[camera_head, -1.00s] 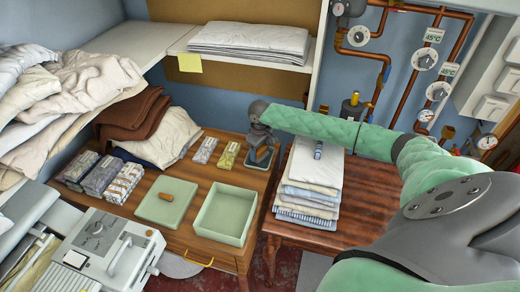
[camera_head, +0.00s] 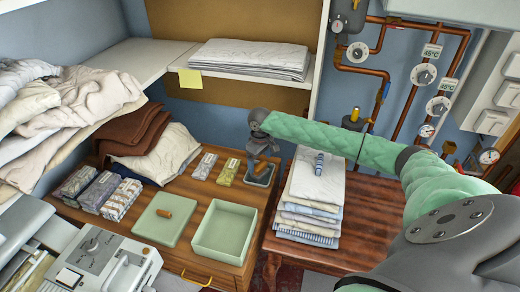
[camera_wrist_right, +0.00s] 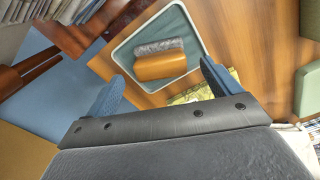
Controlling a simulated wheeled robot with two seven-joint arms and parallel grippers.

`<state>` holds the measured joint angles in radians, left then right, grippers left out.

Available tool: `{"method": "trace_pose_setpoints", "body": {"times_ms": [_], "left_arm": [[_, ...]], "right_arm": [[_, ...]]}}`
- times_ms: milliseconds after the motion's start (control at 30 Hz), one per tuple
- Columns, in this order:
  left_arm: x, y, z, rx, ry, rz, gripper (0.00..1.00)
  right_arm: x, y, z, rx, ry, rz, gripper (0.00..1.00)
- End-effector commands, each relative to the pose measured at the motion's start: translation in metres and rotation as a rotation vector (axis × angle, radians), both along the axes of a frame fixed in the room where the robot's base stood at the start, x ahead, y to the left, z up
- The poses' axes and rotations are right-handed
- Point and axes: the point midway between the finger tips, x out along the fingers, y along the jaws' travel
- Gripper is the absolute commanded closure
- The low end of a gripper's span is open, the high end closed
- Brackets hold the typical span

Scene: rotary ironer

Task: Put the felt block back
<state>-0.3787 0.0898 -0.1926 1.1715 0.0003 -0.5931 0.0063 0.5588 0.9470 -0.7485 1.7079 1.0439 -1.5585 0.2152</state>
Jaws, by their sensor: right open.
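The felt block, with a wooden top and a grey felt edge, shows in the right wrist view (camera_wrist_right: 160,62). It lies in a shallow tray with a pale rim (camera_wrist_right: 125,50), on a wooden table. In the head view the tray (camera_head: 262,176) is at the table's right back corner, and the block is mostly hidden there by my gripper. My right gripper (camera_head: 263,158) is above the tray, pointing down. In the right wrist view its blue fingers are spread on either side of the block with clear gaps, open and empty (camera_wrist_right: 162,72). My left gripper is out of view.
A green open box (camera_head: 224,232) and its handled lid (camera_head: 165,217) sit in front of the tray. Small packets (camera_head: 228,172) lie to its left. A folded linen stack (camera_head: 311,210) stands close on the right. A shelf (camera_head: 240,70) is behind.

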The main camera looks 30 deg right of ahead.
Motion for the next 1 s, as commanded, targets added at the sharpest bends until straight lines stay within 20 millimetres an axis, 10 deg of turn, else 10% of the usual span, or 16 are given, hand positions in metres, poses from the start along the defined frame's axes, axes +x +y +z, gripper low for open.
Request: {"method": "trace_pose_setpoints", "body": {"times_ms": [500,1000], "left_arm": [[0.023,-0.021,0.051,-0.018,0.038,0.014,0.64],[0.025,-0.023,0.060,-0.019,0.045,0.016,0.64]], "right_arm": [[0.000,0.001,0.074,0.001,-0.001,0.000,0.11],[0.000,0.001,0.084,0.001,0.000,0.000,0.11]]}}
